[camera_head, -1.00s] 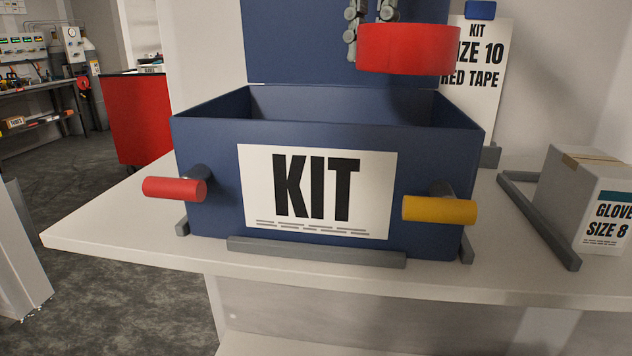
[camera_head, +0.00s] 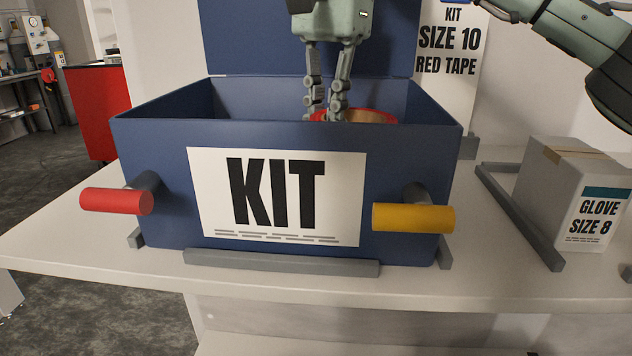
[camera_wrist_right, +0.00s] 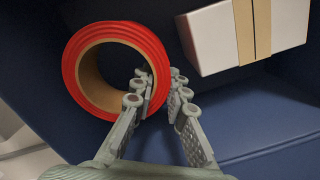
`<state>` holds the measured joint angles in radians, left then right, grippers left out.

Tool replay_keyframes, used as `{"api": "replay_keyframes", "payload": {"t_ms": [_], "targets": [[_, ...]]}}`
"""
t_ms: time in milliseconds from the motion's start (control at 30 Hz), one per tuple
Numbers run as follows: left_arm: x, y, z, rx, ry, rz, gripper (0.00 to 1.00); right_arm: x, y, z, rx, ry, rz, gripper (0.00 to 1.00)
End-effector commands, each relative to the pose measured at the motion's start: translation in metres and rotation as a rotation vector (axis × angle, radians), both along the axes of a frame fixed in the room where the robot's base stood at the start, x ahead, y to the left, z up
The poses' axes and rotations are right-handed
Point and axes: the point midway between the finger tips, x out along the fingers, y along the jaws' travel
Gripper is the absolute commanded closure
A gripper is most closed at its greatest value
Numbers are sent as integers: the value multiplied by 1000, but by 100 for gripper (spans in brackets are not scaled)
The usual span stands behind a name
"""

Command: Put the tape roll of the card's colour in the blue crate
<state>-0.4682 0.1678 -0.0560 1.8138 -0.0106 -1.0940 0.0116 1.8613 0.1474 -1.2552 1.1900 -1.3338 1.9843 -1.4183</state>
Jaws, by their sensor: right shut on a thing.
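The red tape roll (camera_head: 375,116) is partly inside the blue crate (camera_head: 150,165), with only its top showing above the front wall. In the right wrist view the roll (camera_wrist_right: 113,70) stands with its tan core open toward the camera. My right gripper (camera_head: 326,112) reaches down into the crate and is shut on the roll's rim, one finger inside the ring. Whether the roll touches the crate floor cannot be told. The card (camera_head: 450,60) behind the crate reads "KIT SIZE 10 RED TAPE". My left gripper is not in view.
A white box with a tan band (camera_wrist_right: 245,35) lies inside the crate beside the roll. The crate has a red handle (camera_head: 115,201) and a yellow handle (camera_head: 413,218) in front. A "GLOVE SIZE 8" box (camera_head: 575,195) stands to the right behind a grey rail (camera_head: 520,215).

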Motion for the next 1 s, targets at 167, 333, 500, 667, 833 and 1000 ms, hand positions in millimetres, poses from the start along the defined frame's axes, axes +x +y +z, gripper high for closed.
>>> {"api": "replay_keyframes", "payload": {"t_ms": [167,333,500,667,833,1000], "targets": [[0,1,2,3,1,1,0,0,0,-27,-1,-1,-1,100],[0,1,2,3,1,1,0,0,-1,-40,-1,1,-1,100],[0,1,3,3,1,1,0,0,-1,-64,0,1,0,100],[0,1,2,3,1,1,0,0,0,-68,1,-2,-1,100],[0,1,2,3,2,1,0,0,0,-69,0,-1,-1,100],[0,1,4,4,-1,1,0,0,0,-71,0,-1,-1,75]]}}
